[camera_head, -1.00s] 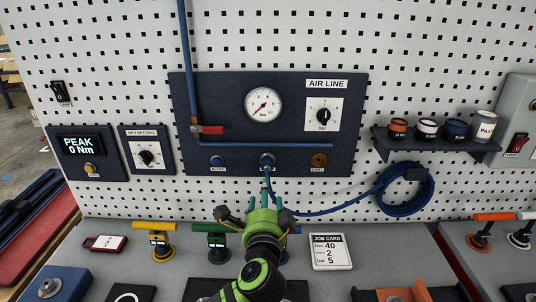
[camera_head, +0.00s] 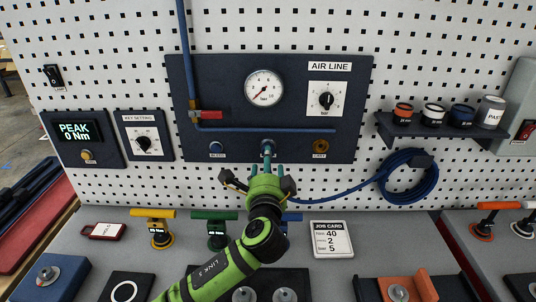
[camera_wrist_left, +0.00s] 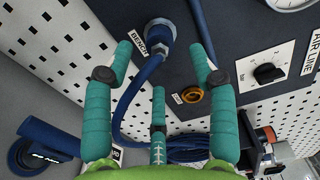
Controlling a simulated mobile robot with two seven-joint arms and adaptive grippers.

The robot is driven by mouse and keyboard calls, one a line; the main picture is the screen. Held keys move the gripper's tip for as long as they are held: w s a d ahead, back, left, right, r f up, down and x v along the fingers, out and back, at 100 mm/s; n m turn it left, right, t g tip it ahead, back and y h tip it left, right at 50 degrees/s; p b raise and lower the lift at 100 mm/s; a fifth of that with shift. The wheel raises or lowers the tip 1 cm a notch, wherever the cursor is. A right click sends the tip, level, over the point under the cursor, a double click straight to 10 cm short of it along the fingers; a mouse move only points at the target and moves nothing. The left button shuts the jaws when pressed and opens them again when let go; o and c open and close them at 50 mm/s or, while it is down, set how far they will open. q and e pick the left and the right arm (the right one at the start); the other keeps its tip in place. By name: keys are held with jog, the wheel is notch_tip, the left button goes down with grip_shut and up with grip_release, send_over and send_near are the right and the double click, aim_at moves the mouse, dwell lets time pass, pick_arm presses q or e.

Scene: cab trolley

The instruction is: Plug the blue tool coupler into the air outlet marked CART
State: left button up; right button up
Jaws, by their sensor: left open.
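The blue tool coupler (camera_wrist_left: 160,34) sits in the outlet labelled BENCH, with its blue hose (camera_wrist_left: 128,100) hanging down, in the left wrist view. In the head view the coupler (camera_head: 267,147) shows just above my left gripper (camera_head: 262,168), which hides its lower part. My left gripper is open; in the wrist view its teal fingers (camera_wrist_left: 163,50) stand apart, with the coupler between the upper two. I cannot tell whether they touch it. The CART outlet (camera_head: 320,146) is an empty brass-coloured ring to the right; it also shows in the wrist view (camera_wrist_left: 192,95).
The coiled blue hose (camera_head: 408,178) hangs on the pegboard at right. A red-handled valve (camera_head: 211,115), gauge (camera_head: 264,88) and knob (camera_head: 326,101) are on the panel above. Coloured-handled tools and a job card (camera_head: 331,238) are on the bench below.

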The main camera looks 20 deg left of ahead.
pick_arm(q)
jog(key=shift+b+x, duration=0.4)
jog(key=shift+x, duration=2.25)
pick_arm(e)
jog(key=shift+s+a+f, duration=0.35)
jog(key=shift+s+f, duration=0.25)
jog(key=shift+f, duration=0.05)
jog(key=shift+d, duration=0.2)
pick_arm(q)
jog(key=shift+p, duration=0.3)
pick_arm(e)
jog(key=shift+w+r, duration=0.15)
jog(key=shift+r, duration=0.15)
pick_arm(q)
grip_shut()
jog(key=shift+s+d+f, duration=0.1)
jog(key=shift+s+d, duration=0.05)
jog(key=shift+s, duration=0.1)
pick_arm(e)
jog(key=shift+w+r, duration=0.1)
jog(key=shift+r, duration=0.1)
